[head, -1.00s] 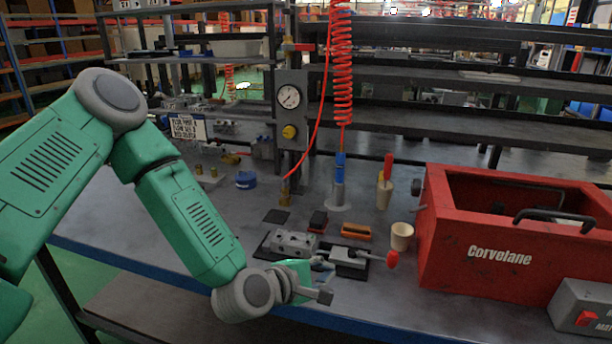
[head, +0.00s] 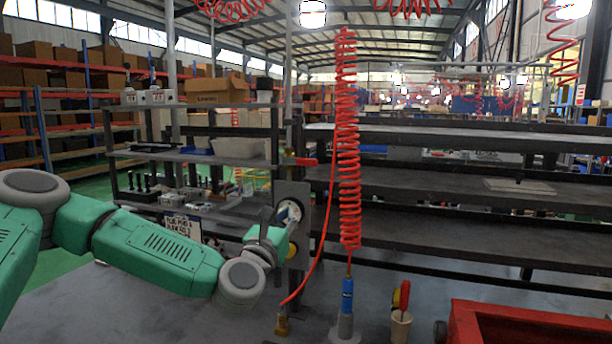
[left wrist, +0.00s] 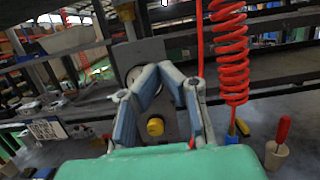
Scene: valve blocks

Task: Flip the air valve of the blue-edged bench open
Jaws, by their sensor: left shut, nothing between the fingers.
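The air valve shows as a small red lever (head: 305,161) on the upright post above the gauge panel (head: 292,198). The lever lies about level, pointing right. My left gripper (head: 268,214) is raised in front of the panel, below and left of the lever, and apart from it. In the left wrist view its fingers (left wrist: 158,72) are shut with nothing between them, covering part of the round gauge. A yellow knob (left wrist: 155,126) on the panel shows below the fingertips. I cannot make out the red lever in the left wrist view. My right gripper is not in view.
A red coiled hose (head: 348,140) hangs right of the panel, and a thin red hose (head: 327,225) runs down beside it. Shelves with boxes (head: 215,90) stand behind left. A red toolbox (head: 530,318) and a red-handled tool in a cup (head: 401,325) are lower right.

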